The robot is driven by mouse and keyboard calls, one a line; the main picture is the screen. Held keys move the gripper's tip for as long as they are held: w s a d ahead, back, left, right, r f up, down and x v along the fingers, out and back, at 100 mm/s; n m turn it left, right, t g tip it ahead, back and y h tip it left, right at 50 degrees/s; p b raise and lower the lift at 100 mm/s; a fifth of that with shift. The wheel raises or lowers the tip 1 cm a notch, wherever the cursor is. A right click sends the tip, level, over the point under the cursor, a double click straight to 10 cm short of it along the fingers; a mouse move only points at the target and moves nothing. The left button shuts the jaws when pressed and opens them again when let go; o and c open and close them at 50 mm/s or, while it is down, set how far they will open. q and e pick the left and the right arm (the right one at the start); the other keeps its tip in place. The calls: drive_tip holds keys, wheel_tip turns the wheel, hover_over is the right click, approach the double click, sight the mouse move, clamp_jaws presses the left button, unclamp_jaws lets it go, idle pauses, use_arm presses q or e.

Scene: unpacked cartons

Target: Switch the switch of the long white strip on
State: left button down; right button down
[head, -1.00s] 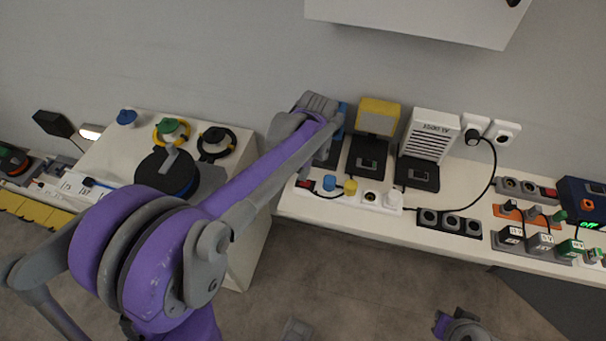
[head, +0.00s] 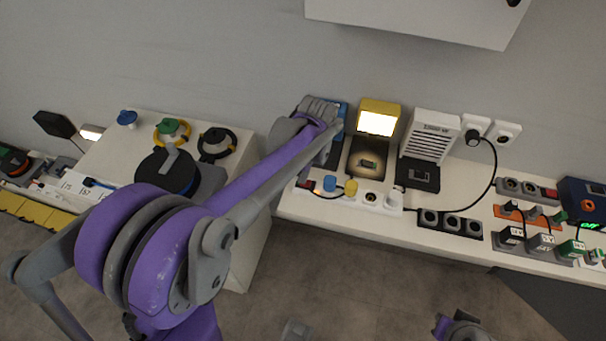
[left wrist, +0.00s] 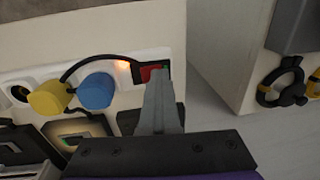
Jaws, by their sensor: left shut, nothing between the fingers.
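The long white strip (head: 391,201) lies along the front of the bench, with a blue plug (head: 330,183) and a yellow plug (head: 350,187) in it. In the left wrist view its red switch (left wrist: 151,71) sits at the strip's end, with an orange glow beside it. My left gripper (left wrist: 160,76) is shut and empty, its fingertips at the switch and partly covering it. Whether they touch it I cannot tell. In the head view my left arm hides the fingertips.
Behind the strip stand a lit yellow lamp (head: 379,105) and a white slatted device (head: 433,135). A dark strip (head: 450,223) lies to the right. A white box (head: 103,157) with reels stands to the left, across a gap. A black cable arches over the strip beside the switch.

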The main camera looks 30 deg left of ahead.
sight(310, 183)
use_arm(q)
drive_tip(key=shift+d+f, duration=0.2)
drive_tip(key=shift+d, duration=0.45)
drive_tip(key=shift+w+d, duration=0.1)
drive_tip(key=shift+d, duration=0.15)
drive_tip(key=shift+w+a+r+p, duration=0.1)
drive_tip(key=shift+r+p, duration=0.25)
drive_tip(key=shift+r, duration=0.1)
drive_tip(key=r, duration=0.1)
drive_tip(key=r+p, duration=0.1)
drive_tip(key=r, duration=0.1)
drive_tip(key=d+r+p, duration=0.1)
drive_tip(key=r, duration=0.1)
wheel_tip(310, 183, up, 8)
drive_tip(key=shift+d+r+p, duration=0.15)
drive_tip(key=shift+d+p, duration=0.2)
drive_tip(key=shift+p, duration=0.05)
drive_tip(key=shift+a, duration=0.1)
drive_tip(key=shift+a+r+b, duration=0.15)
drive_tip(key=shift+a+b, duration=0.25)
drive_tip(key=shift+a, duration=0.25)
